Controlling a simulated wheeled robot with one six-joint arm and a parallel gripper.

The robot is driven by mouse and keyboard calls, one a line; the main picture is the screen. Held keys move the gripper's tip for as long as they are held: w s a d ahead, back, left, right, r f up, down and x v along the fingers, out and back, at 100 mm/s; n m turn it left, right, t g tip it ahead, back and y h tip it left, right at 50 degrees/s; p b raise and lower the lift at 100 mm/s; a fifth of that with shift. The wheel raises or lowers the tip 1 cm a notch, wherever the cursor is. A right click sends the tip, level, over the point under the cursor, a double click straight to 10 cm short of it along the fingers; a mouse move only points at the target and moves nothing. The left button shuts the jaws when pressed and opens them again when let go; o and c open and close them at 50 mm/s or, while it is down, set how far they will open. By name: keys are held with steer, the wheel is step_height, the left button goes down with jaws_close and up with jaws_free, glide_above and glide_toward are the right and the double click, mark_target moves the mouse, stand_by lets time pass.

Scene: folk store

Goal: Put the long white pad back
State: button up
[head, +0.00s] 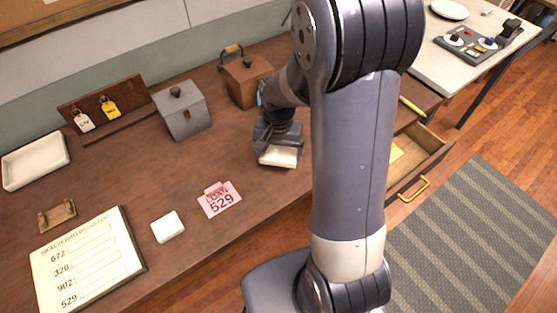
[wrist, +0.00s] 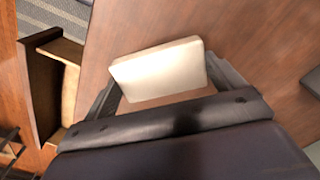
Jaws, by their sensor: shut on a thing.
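My gripper (head: 278,146) is shut on a long white pad (head: 280,157) over the right part of the wooden desk. In the wrist view the pad (wrist: 160,70) sits crosswise between the two fingers of my gripper (wrist: 165,88). I cannot tell whether the pad touches the desk top. A second, squarer white pad (head: 168,227) lies on the desk near its front edge, left of a pink ticket (head: 219,199) marked 529.
An open drawer (head: 424,158) with a brass handle sticks out at the desk's right. A grey box (head: 182,111), a brown box (head: 246,80), a key rack (head: 113,111) and a white tray (head: 35,162) stand along the back. A register board (head: 88,262) lies front left.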

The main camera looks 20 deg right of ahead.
mark_target(279, 161)
steer(key=shift+f, duration=2.35)
steer(key=shift+f, duration=0.2)
steer(key=o, duration=0.8)
steer(key=shift+r, duration=0.1)
steer(key=shift+c, duration=0.2)
steer(key=shift+r, duration=0.1)
step_height(279, 161, up, 12)
steer(key=shift+r, duration=0.1)
